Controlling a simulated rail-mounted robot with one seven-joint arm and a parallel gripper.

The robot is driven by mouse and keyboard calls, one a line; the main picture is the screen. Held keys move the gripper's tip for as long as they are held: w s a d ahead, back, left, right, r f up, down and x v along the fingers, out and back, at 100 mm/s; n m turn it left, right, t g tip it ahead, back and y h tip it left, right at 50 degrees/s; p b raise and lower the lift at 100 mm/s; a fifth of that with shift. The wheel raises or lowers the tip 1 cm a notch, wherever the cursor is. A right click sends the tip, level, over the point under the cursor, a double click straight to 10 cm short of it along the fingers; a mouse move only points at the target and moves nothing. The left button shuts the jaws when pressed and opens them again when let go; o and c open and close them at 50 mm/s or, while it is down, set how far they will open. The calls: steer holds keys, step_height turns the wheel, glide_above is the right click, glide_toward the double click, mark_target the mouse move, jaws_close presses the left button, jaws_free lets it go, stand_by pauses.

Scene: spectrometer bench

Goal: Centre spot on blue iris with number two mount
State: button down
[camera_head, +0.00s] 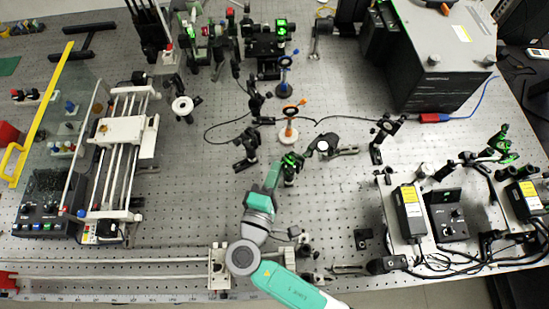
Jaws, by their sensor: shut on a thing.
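A blue iris (286,62) stands on a post with a dark blue base in the upper middle of the bench. Green light shows on a mount just above it; I cannot make out a spot centred on the iris. A dark mirror mount (292,161) lit green stands near the middle, below the orange iris. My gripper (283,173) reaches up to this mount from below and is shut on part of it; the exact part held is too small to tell. No number on any mount is legible.
An orange iris (290,112) on a white base stands between the lit mount and the blue iris. Dark mounts (247,147) and (324,146) another mount flank my gripper closely. A large grey box (440,65) stands upper right. Bare bench (190,200) lies left of my arm.

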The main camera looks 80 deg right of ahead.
steer(key=c, duration=1.4)
jaws_free()
steer(key=shift+o, duration=0.2)
steer(key=a, duration=0.7)
steer(key=shift+w+a+r, duration=0.2)
steer(key=shift+w+a, duration=0.05)
steer(key=shift+a, duration=0.15)
